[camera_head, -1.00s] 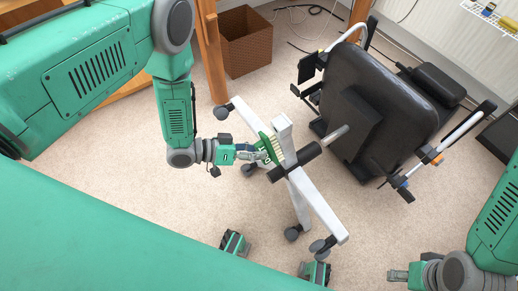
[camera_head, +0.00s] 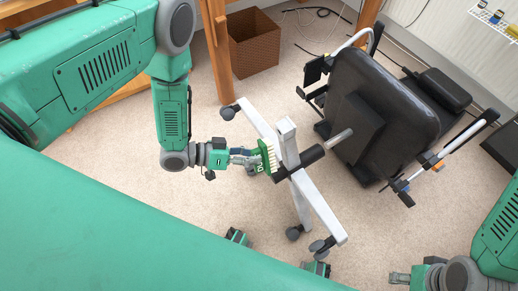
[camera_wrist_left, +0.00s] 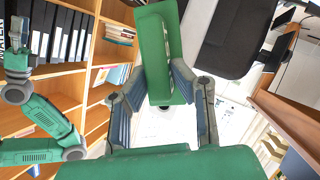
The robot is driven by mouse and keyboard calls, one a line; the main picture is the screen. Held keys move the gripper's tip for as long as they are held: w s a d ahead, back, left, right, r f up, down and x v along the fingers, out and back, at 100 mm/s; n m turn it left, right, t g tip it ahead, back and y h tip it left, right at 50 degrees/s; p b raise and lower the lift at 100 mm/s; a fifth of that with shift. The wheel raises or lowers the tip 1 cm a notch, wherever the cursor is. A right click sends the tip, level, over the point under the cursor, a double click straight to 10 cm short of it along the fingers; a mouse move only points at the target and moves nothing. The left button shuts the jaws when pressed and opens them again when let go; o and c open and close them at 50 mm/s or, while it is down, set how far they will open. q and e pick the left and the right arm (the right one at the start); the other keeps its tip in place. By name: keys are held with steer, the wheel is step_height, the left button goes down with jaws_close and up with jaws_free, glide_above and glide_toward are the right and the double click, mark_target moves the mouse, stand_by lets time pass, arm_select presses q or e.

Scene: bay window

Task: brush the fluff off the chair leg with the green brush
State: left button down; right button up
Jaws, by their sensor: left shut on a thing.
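The green brush (camera_head: 262,160) has pale bristles that face right, towards the grey chair base. My left gripper (camera_head: 252,159) is shut on it; the left wrist view shows the brush (camera_wrist_left: 166,55) between the two fingers. The bristles are beside the upper chair leg (camera_head: 258,121) near the hub; I cannot tell whether they touch it. The chair (camera_head: 385,105) lies tipped over, its star base with black castors towards me. I cannot make out any fluff. My right gripper (camera_head: 398,278) is empty at the lower right, away from the chair; its opening is unclear.
A brown woven basket (camera_head: 253,42) and a wooden post (camera_head: 216,50) stand behind the base. Cables lie on the carpet near the radiator (camera_head: 425,25). Shelves with binders (camera_wrist_left: 65,50) show in the left wrist view. Carpet left of the base is clear.

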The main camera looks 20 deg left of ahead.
arm_select(q)
steer(key=shift+s+a+f, duration=0.25)
steer(key=shift+s+a, duration=0.2)
steer(key=shift+a, duration=0.15)
steer(key=shift+s+a+f, duration=0.2)
steer(key=shift+s+a, duration=0.2)
steer(key=shift+a, duration=0.15)
steer(key=shift+s+a+f, duration=0.15)
steer(key=shift+s+a, duration=0.3)
steer(key=shift+s, duration=0.15)
steer(key=shift+s+a+f, duration=0.15)
steer(key=shift+s+a, duration=0.25)
steer(key=shift+s, duration=0.15)
